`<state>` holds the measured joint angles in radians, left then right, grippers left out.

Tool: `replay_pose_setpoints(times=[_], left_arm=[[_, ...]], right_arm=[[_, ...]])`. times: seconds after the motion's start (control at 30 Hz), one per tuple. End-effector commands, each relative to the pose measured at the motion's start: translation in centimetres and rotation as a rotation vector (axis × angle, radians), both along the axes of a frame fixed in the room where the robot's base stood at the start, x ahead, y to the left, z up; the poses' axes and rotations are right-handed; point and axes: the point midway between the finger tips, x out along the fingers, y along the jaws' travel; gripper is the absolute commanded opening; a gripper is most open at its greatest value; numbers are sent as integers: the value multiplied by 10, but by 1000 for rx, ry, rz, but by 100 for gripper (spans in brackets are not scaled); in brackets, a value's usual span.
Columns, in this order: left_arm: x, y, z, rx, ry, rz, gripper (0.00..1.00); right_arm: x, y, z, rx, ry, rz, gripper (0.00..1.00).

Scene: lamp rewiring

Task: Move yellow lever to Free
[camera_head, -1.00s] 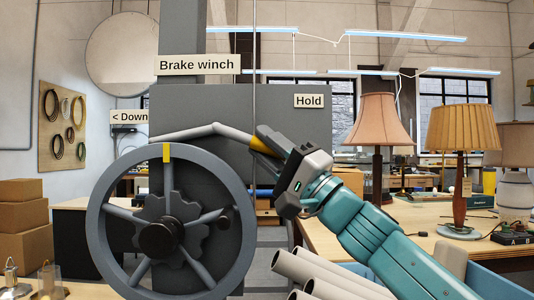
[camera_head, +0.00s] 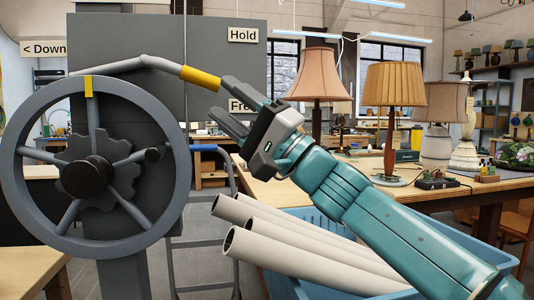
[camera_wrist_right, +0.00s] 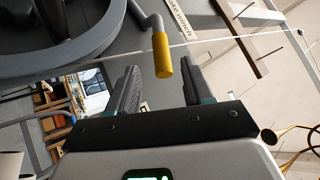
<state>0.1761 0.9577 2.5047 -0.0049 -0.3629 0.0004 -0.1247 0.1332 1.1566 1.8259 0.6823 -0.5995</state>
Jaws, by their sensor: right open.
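The yellow lever grip (camera_head: 201,78) ends a grey bent lever that runs right from behind the handwheel. My right gripper (camera_head: 219,101) is open and empty, just right of and below the grip's end. It partly covers the Free sign. In the right wrist view, the yellow grip (camera_wrist_right: 163,55) shows ahead, between the two open fingers in the picture; I cannot tell any contact. My left gripper is out of view.
The grey handwheel (camera_head: 173,200) stands at left, its rim carrying a yellow mark. Pale tubes (camera_head: 300,245) stick out of a blue bin (camera_head: 475,240) below my right arm. Lamps stand on the wooden table (camera_head: 340,190) behind. A "Down" sign (camera_head: 44,48) is at left.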

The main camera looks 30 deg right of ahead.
Motion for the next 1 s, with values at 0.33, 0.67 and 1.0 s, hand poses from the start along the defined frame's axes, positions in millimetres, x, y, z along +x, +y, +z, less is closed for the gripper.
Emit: replay_pose_setpoints(times=[0.33, 0.67, 1.0], left_arm=[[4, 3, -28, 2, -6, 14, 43], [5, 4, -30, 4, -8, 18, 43], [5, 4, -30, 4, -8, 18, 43]], right_arm=[[-47, -41, -47, 0, 2, -3, 51], [-56, -48, -53, 0, 1, 0, 51], [-56, -47, -53, 0, 1, 0, 51]])
